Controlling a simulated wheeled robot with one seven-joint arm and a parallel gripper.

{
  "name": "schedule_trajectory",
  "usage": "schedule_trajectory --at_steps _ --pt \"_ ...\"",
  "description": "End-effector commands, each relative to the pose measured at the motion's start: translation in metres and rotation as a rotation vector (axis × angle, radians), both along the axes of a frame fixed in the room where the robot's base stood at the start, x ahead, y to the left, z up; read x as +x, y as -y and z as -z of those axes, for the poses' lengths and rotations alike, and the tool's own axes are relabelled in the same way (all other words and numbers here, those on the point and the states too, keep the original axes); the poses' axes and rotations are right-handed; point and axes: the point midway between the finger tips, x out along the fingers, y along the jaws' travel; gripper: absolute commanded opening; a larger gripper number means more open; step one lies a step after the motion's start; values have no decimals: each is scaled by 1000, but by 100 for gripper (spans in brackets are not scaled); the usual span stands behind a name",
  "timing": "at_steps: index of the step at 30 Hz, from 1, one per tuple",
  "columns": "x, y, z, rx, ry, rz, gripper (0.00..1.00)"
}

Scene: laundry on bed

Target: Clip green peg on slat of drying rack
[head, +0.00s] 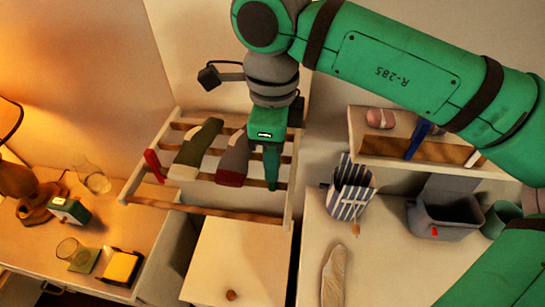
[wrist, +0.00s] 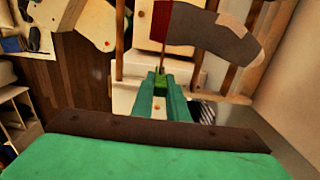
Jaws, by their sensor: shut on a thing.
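The drying rack (head: 176,207) has several wooden slats in a pale frame. My gripper (head: 271,184) points down over the right end of the rack, beside a grey sock with a dark red toe (head: 233,165). In the wrist view my gripper (wrist: 161,82) is shut on the green peg (wrist: 162,84), which shows as a bright green bit between the green fingers. The fingers largely hide the peg. Its tip is close to a slat; I cannot tell whether its jaws are around the slat. The sock (wrist: 208,33) lies just beyond the fingers in the wrist view.
A dark green sock (head: 198,145) and a red peg (head: 153,166) are on the rack's left part. A shelf (head: 432,160) and a striped bag (head: 350,190) stand to the right. A lamp-side table (head: 105,242) with small items is at the left.

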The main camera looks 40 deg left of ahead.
Motion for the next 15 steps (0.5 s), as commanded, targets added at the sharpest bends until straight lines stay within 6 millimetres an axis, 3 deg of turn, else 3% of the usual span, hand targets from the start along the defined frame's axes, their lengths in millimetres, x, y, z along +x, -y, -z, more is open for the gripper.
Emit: schedule_trajectory --at_steps 15 --pt "0 0 11 0 0 1 0"
